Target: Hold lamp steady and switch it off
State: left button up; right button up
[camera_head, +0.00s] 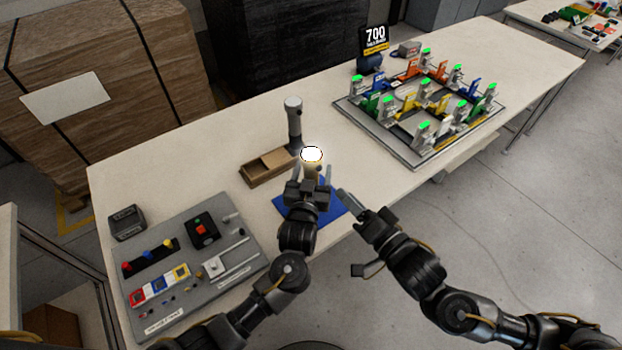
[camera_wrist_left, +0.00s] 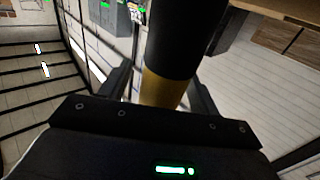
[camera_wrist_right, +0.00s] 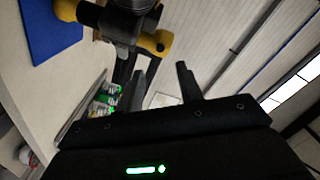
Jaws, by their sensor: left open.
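The lamp (camera_head: 311,154) shows a bright white lit disc in the head view, above the blue mat (camera_head: 285,207). My left gripper (camera_head: 310,176) is just below the disc. In the left wrist view the lamp's black and gold body (camera_wrist_left: 168,88) stands between the open fingers; contact is not clear. The lamp's lower part is hidden, and I cannot make out its switch. My right gripper (camera_head: 358,203) is to the right of the lamp, near the table's front edge. Its fingers are apart and empty in the right wrist view (camera_wrist_right: 162,80).
A dark grey cylinder (camera_head: 294,118) stands behind the lamp. An open brown box (camera_head: 268,168) is to its left. A grey board (camera_head: 200,262) with colored parts lies at the left, and a tray (camera_head: 350,105) of several fixtures at the right. Bare tabletop lies between lamp and tray.

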pick_arm(q)
jog(key=c, duration=1.1)
jog(key=shift+c, duration=0.4)
pick_arm(e)
grip_shut()
dwell(0.6)
